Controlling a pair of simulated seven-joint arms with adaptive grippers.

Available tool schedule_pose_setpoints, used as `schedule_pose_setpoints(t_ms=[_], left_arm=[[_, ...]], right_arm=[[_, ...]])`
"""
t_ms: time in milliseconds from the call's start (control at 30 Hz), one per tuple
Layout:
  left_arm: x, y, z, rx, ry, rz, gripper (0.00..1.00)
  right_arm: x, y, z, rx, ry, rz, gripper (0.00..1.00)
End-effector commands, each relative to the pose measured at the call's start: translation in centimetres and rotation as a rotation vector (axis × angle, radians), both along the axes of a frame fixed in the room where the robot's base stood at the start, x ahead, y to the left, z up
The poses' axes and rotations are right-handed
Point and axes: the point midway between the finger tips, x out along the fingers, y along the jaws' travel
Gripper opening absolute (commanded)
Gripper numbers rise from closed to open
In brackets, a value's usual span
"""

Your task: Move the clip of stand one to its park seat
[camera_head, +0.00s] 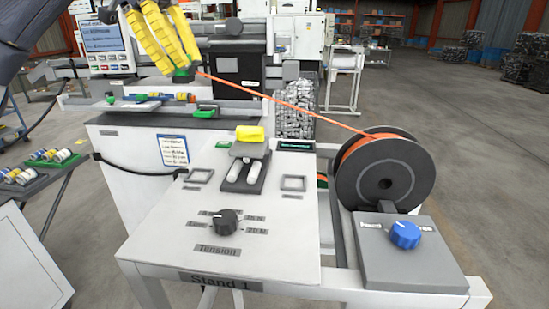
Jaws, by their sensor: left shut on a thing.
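An orange line (285,105) runs from the clip down to the dark reel (388,181) on the right of Stand 1 (215,281). The clip is held above the back bench, near a green-edged seat (206,110). I cannot tell which seat is the park seat. The fingers partly hide the clip. My right gripper is not in view.
The stand's sloped panel has a yellow block (250,133), a black Tension knob (226,221) and a blue knob (405,234) at right. A black cable (135,169) hangs at the left. A side table (47,183) holds several coloured parts.

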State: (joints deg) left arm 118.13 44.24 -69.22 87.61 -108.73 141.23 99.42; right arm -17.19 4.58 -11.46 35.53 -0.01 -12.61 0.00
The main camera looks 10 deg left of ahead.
Motion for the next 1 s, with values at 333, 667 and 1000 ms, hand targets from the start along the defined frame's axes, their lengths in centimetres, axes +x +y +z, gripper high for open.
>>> schedule_pose_setpoints(t_ms=[333,667,1000], left_arm=[[0.6,-4.4,-2.8,0.001,0.004,-0.093,0.00],[0.4,-15.3,-6.8,-0.002,0.002,-0.177,0.00],[0.6,-19.9,-6.9,-0.005,-0.001,-0.036,0.00]], right_arm=[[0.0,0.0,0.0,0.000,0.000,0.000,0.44],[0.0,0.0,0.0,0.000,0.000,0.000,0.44],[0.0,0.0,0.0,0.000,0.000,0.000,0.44]])
